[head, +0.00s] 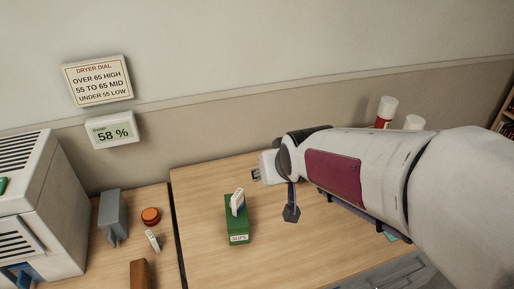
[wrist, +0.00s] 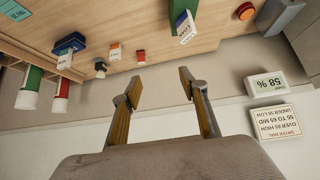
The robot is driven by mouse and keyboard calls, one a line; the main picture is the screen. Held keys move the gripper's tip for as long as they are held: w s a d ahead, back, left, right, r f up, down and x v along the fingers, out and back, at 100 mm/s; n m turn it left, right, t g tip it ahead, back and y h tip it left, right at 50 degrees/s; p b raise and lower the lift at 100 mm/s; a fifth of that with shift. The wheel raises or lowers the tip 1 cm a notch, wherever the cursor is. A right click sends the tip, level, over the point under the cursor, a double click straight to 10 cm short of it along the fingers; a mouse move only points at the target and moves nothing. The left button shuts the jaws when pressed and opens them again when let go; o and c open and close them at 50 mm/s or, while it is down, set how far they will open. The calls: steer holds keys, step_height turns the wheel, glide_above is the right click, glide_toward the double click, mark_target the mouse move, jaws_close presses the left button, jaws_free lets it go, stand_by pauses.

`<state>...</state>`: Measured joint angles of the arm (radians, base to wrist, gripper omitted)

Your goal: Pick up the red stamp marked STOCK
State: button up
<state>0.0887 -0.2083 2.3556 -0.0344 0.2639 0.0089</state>
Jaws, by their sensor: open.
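In the wrist view, which shows the scene upside down, a small red item with a pale label (wrist: 140,56) stands on the table. Its label is too small to read, so I cannot tell if it is the STOCK stamp.
The green SLIPS box (head: 237,222) stands on the table (head: 200,200). A blue item with a white label (wrist: 70,44) and red and green white-ended cylinders (wrist: 61,88) are farther along. A side table holds an orange button (head: 151,216) and a grey block (head: 112,216).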

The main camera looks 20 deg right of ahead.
steer(key=w+d+f+t, duration=0.1)
steer(key=w+d+f, duration=0.25)
steer(key=w, duration=0.35)
steer(key=w+d+f+t, duration=0.1)
steer(key=w+d+f, duration=0.1)
steer(key=w+f, duration=0.45)
steer(key=w+d+f+t, duration=0.1)
steer(key=w+f, duration=0.2)
steer(key=w+d+f+h, duration=0.1)
steer(key=w+d+f, duration=0.1)
steer(key=f, duration=0.2)
steer(key=w+d+f+m+t, duration=0.1)
steer(key=w+d+f, duration=0.1)
steer(key=w+f, duration=0.1)
steer(key=shift+w+f+t, duration=0.3)
steer(key=shift+f, duration=0.15)
steer(key=shift+w+d+f+h, duration=0.15)
steer(key=shift+d+f+h, duration=0.15)
steer(key=shift+f, duration=0.25)
steer(key=shift+w, duration=0.1)
steer(key=shift+x, duration=1.2)
steer(key=shift+w, duration=0.1)
steer(key=shift+d+x, duration=0.15)
steer(key=shift+x, duration=1.1)
steer(key=shift+d+x, duration=0.15)
steer(key=shift+x, duration=1.1)
steer(key=shift+c, duration=0.4)
